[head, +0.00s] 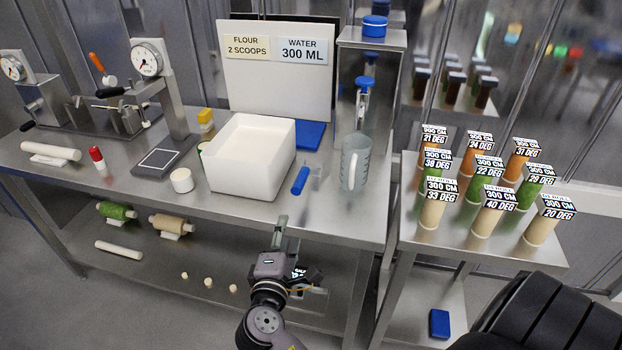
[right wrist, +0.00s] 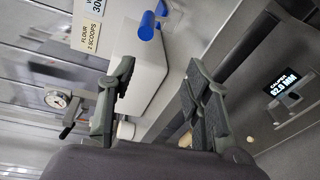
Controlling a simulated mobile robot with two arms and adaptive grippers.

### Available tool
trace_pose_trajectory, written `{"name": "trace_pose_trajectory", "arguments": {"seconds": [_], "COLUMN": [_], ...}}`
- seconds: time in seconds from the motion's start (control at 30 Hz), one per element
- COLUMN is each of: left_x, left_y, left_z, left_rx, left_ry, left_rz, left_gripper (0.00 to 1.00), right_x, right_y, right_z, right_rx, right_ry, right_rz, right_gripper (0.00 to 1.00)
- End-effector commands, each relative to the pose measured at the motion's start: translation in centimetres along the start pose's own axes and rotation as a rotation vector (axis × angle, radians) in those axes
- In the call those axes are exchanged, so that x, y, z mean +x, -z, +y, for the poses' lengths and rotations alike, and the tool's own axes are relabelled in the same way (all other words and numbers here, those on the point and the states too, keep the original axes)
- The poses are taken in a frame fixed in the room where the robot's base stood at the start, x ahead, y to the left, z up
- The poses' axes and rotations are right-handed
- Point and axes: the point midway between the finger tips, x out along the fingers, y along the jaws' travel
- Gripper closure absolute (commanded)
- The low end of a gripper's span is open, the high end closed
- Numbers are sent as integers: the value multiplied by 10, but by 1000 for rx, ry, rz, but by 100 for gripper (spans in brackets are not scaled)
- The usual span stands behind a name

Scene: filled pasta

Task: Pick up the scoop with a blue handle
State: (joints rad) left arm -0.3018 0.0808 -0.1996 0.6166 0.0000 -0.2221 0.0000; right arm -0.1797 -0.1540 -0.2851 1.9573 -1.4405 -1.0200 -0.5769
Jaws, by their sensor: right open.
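The scoop with a blue handle (head: 300,181) lies on the steel table, just right of the white bin (head: 248,158). Its blue handle also shows at the top of the right wrist view (right wrist: 147,26). The scoop's metal part is small and hard to make out. My right gripper (head: 292,248) is open and empty, at the table's front edge, nearer to me than the scoop and apart from it. Its two fingers show spread in the right wrist view (right wrist: 158,72). My left gripper is not in view.
A clear measuring jug (head: 354,165) stands right of the scoop. A blue block (head: 309,135) lies behind it. A white cup (head: 182,180) and a grey scale (head: 160,160) are left of the bin. Labelled cylinders (head: 490,212) fill the right side table. The front table strip is clear.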

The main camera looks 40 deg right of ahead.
Motion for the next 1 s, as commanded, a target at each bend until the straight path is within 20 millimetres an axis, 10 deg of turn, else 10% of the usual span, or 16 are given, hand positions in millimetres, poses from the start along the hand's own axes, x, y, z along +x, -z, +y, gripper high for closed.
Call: {"name": "trace_pose_trajectory", "arguments": {"seconds": [1.0], "left_x": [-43], "left_y": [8], "left_z": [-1], "left_rx": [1], "left_ry": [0], "left_rz": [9], "left_gripper": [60], "right_x": [143], "right_y": [-17], "right_z": [31], "right_rx": [1], "right_ry": [-35], "right_rz": [-40], "right_gripper": [55]}}
